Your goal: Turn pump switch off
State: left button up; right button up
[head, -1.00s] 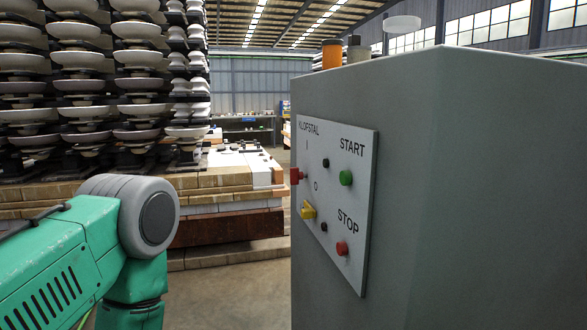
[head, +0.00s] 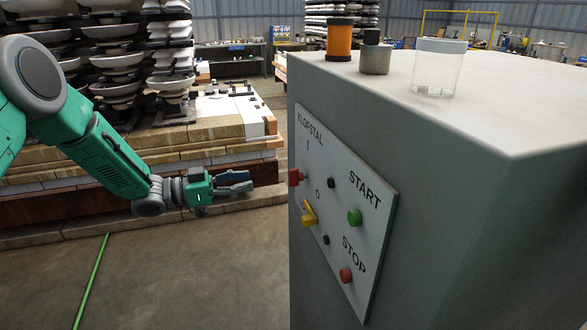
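A white control panel (head: 340,215) is on the side of a grey cabinet, labelled KLOFSTAL, START and STOP. It bears a green button (head: 354,217) by START and a red button (head: 346,275) by STOP. At its left edge are a red knob (head: 295,177) near the "I" mark and a yellow knob (head: 309,214) below the "0" mark. No label names the pump switch. My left gripper (head: 250,181) is left of the panel, apart from it, empty, its two fingers looking slightly spread. My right gripper is not in view.
The grey cabinet (head: 450,230) fills the right side. An orange jar (head: 340,40), a grey jar (head: 375,58) and a clear container (head: 437,75) stand on its top. Insulator stacks (head: 110,65) stand behind my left arm. Bare floor (head: 200,270) lies left of the cabinet.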

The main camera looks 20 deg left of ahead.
aim_at(291, 186)
pick_arm(q)
jog(key=p+x, duration=0.2)
jog(key=x, duration=1)
jog(key=shift+w+d, duration=0.1)
jog(key=shift+d, duration=0.2)
jog(key=shift+a+f, duration=0.1)
jog(key=shift+a, duration=0.4)
grip_shut()
jog(key=shift+d, duration=0.2)
